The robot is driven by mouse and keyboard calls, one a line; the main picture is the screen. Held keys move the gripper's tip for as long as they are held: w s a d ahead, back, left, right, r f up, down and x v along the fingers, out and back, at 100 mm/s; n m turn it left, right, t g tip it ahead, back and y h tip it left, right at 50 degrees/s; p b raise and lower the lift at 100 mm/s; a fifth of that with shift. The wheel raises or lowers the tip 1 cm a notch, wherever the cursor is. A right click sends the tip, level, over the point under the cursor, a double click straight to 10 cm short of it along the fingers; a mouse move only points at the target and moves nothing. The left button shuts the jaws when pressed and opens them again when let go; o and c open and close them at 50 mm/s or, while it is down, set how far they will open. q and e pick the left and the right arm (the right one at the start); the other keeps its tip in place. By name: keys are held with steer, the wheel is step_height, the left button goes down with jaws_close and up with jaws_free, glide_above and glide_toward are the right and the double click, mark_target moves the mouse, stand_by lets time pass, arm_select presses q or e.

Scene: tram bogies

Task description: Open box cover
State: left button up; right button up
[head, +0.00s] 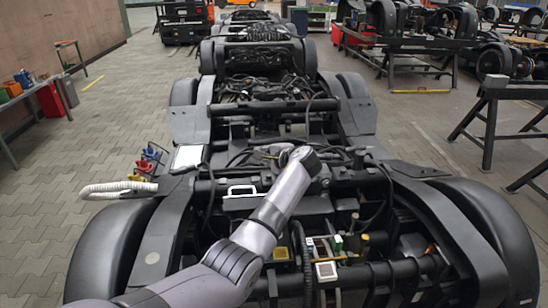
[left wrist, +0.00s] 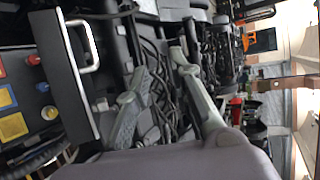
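A cover with a white handle (head: 241,190) lies across the dark bogie frame, left of my arm in the head view. In the left wrist view the pale bar handle (left wrist: 88,46) stands on a grey panel (left wrist: 75,85) at the left. The panel appears flat and closed. My left gripper (left wrist: 160,58) is open and empty, its two grey fingers spread to the right of the handle and apart from it. In the head view my left gripper is mostly hidden behind my wrist. My right gripper is in neither view.
A white corrugated hose (head: 118,188) and red and blue fittings (head: 148,160) sit on the left side. Cables and pipes crowd the bogie around my wrist. Black fenders (head: 108,250) flank it. A metal stand (head: 492,125) is at the right.

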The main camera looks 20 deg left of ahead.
arm_select(q)
steer(key=v, duration=1.1)
